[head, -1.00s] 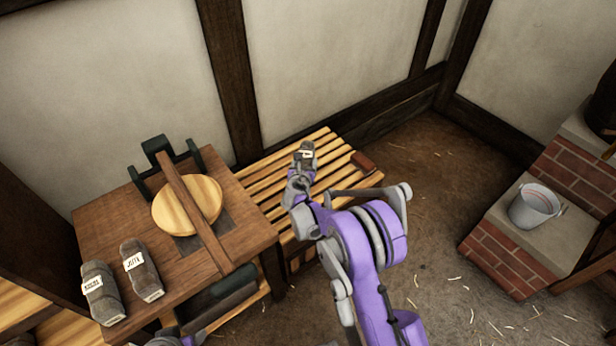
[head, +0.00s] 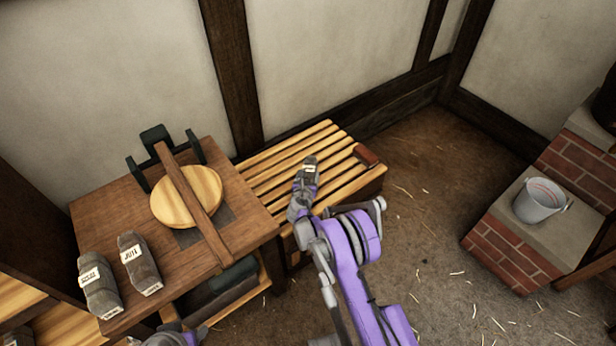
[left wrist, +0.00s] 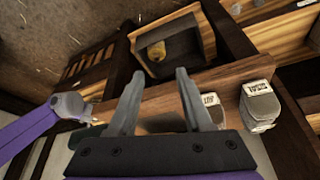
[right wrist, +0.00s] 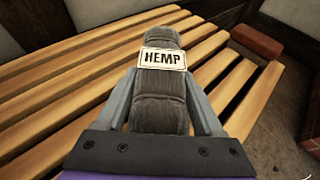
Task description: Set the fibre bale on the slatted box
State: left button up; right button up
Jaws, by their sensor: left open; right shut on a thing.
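A dark grey-brown fibre bale labelled HEMP (right wrist: 160,95) is between the fingers of my right gripper (right wrist: 165,110), which is shut on it. In the head view the bale (head: 310,168) is over the light wooden slatted box (head: 285,160). The slats also show behind the bale in the right wrist view (right wrist: 50,90). I cannot tell whether the bale touches the slats. My left gripper (left wrist: 155,80) is open and empty. It points toward the table, where two other bales lie, one labelled JUTE (head: 138,265) and one with an unclear label (head: 98,285).
The dark wooden table (head: 100,215) with a round wooden disc (head: 205,195) and a beam across it stands left of the slatted box. A red-brown block (head: 366,155) sits at the box's right end. A bucket (head: 538,200) stands on a brick ledge at right.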

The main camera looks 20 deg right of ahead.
jog(key=shift+f, duration=0.15)
jog(key=o, duration=1.1)
jog(key=shift+f, duration=0.1)
jog(key=shift+c, duration=0.2)
jog(key=o, duration=0.4)
jog(key=shift+o, duration=0.2)
